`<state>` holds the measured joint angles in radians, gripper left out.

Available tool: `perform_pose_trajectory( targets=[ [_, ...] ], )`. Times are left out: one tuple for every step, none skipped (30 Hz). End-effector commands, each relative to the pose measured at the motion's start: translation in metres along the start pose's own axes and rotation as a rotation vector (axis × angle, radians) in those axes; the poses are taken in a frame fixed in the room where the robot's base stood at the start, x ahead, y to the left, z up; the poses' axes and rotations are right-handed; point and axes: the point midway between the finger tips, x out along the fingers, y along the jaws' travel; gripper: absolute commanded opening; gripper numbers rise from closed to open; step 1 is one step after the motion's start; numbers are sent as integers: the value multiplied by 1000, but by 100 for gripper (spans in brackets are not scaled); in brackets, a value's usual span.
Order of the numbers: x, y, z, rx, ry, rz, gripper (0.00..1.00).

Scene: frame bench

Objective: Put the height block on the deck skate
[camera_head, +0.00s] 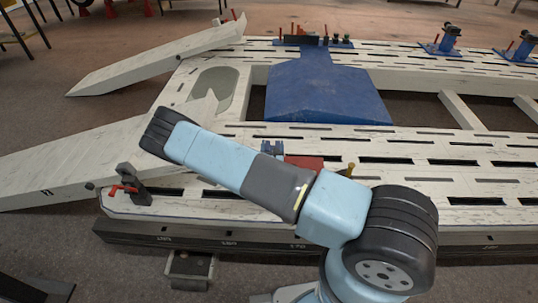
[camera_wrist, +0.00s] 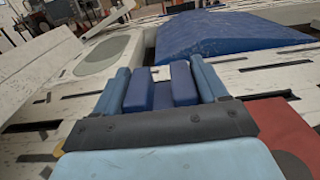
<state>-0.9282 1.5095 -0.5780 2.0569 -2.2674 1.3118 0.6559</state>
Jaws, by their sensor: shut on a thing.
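My gripper (camera_wrist: 161,88) shows in the wrist view with its blue fingers reaching over the pale deck. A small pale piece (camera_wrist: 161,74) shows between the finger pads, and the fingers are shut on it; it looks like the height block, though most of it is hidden. A flat red piece (camera_head: 305,162) lies on the deck just right of the gripper, and also shows in the wrist view (camera_wrist: 285,125). I cannot tell whether it is the deck skate.
The slotted white bench deck (camera_head: 440,150) spreads around the gripper. A big blue sloped plate (camera_head: 325,95) lies beyond it. Two pale ramps (camera_head: 150,60) (camera_head: 70,160) lead off at the left. A red-handled clamp (camera_head: 130,185) stands at the near left corner. Blue clamps (camera_head: 443,42) stand far right.

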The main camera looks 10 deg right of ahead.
Motion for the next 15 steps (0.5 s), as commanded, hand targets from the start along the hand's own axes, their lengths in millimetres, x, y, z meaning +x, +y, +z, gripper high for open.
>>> perform_pose_trajectory(
  targets=[
    [1, 0, 0, 1, -3, 1, 0],
    [1, 0, -1, 1, -3, 1, 0],
    [1, 1, -3, 1, -3, 1, 0],
    [0, 1, -5, 1, -3, 2, 0],
    [0, 1, -7, 1, -3, 2, 0],
    [0, 1, -11, 0, -3, 2, 0],
    [0, 0, -14, 0, -2, 1, 0],
    [0, 0, -18, 0, -2, 1, 0],
    [0, 1, -23, 0, -3, 2, 0],
    [0, 1, -27, 0, -3, 2, 0],
    [0, 1, -30, 0, -3, 3, 0],
    [0, 1, -35, -1, -3, 3, 0],
    [0, 1, -37, 0, -3, 3, 0],
    [0, 1, -39, 1, -4, 3, 0],
    [0, 1, -40, 1, -4, 2, 0]
  ],
)
